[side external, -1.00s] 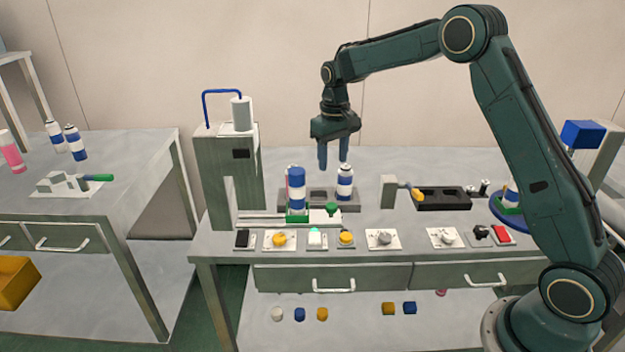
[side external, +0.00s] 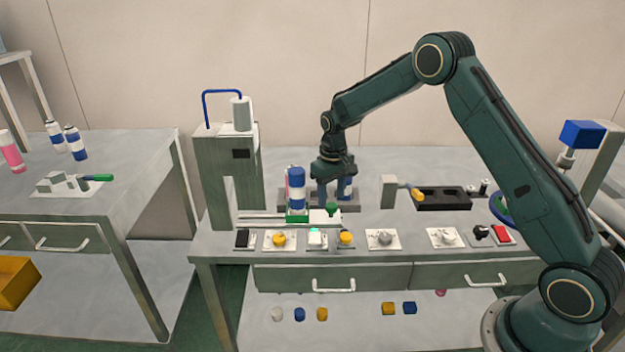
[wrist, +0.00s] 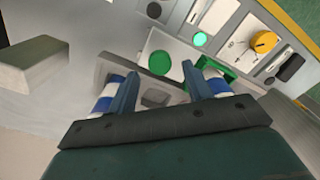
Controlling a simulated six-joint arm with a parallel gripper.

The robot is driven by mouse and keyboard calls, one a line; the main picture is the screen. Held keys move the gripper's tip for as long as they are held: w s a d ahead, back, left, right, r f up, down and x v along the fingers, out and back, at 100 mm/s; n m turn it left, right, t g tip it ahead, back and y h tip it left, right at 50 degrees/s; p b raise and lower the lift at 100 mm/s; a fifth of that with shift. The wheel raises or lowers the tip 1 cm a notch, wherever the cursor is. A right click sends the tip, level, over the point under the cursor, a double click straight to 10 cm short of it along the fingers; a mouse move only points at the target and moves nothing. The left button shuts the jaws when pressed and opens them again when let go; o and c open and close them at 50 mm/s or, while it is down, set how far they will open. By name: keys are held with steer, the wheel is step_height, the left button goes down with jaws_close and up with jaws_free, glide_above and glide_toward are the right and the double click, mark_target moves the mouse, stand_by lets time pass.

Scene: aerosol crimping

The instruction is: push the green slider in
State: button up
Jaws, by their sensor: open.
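The green slider (side external: 297,217) is a low green tray on a pale rail in front of the grey press, with a blue-and-white can (side external: 296,190) standing upright on it. A white plate with a green knob (side external: 332,209) sits to its right; the knob also shows in the wrist view (wrist: 160,62). My gripper (side external: 333,197) is open and points down behind the knob, over the grey rack. In the wrist view my gripper (wrist: 157,82) has nothing between its fingers. One can (wrist: 106,97) is beside the left finger, and the slider's can (wrist: 209,74) is partly hidden by the right finger.
The grey press (side external: 226,165) with a blue hose stands left of the slider. A row of buttons and knobs, including a yellow button (side external: 279,238), lies along the front edge. A black tray (side external: 443,199) lies to the right. The bench behind the rack is clear.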

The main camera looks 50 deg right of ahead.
mark_target(313, 212)
steer(key=shift+f, duration=1.3)
jaws_close()
